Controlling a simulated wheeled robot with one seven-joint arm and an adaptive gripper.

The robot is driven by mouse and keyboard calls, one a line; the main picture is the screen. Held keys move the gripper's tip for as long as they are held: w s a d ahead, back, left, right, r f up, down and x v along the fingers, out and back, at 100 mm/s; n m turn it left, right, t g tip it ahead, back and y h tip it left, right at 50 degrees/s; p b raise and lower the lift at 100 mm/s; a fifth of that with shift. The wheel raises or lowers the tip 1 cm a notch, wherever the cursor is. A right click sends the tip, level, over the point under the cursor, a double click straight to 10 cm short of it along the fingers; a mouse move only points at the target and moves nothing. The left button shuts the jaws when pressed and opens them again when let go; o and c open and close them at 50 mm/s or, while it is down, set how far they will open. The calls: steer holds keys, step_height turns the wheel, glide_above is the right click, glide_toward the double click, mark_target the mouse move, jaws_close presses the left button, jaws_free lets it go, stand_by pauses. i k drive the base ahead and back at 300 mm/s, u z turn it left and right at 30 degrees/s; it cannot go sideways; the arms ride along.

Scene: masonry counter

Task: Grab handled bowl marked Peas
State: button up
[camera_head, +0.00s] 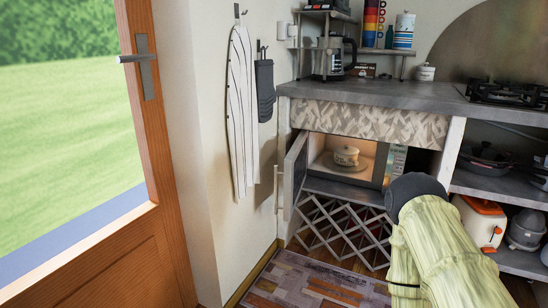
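A small white lidded bowl (346,156) sits on the round turntable inside the lit, open microwave (368,184) under the counter. A similar small white lidded pot (426,72) stands on the countertop at the back, left of the gas hob. Any lettering on either is too small to read, so I cannot tell which is marked Peas. My arm, pale yellow-green with a dark rounded end, reaches up from the lower right, in front of the microwave's right side. My gripper itself does not show.
The microwave door (292,172) stands open to the left. A lattice rack (340,230) is below it. The counter (400,95) overhangs above. A coffee maker (335,58) and gas hob (508,92) stand on it. Right shelves hold pans and a toaster (482,222). A rug (315,285) covers the floor.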

mark_target(341, 160)
steer(key=u, duration=0.25)
steer(key=i, duration=1.7)
